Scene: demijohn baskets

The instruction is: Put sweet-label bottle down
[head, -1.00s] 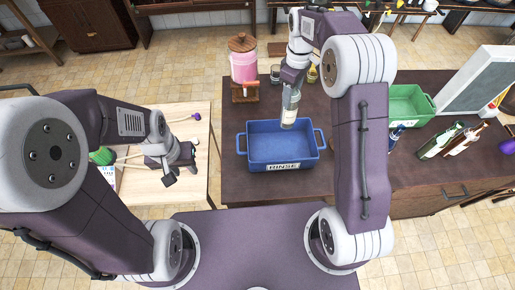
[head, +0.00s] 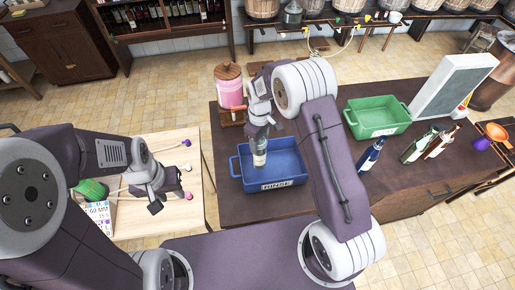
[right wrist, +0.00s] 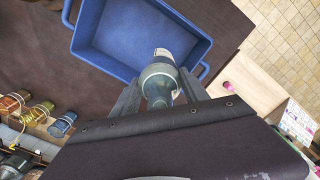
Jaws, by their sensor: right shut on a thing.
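My right gripper (head: 261,134) is shut on a clear greyish-green bottle (head: 260,155) with a pale label. The label's wording cannot be read. The bottle hangs roughly upright over the blue bin (head: 290,182) marked RINSE, its lower end at the bin's opening. In the right wrist view the bottle (right wrist: 160,74) points away between the two fingers, over the near side of the blue bin (right wrist: 190,40). Whether it touches the bin floor I cannot tell. My left gripper (head: 170,200) is open and empty above the pale wooden table.
A green bin (head: 375,130) is at the back right. A pink jar (head: 230,92) stands behind the blue bin. A chalkboard (head: 455,87) is at the far right.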

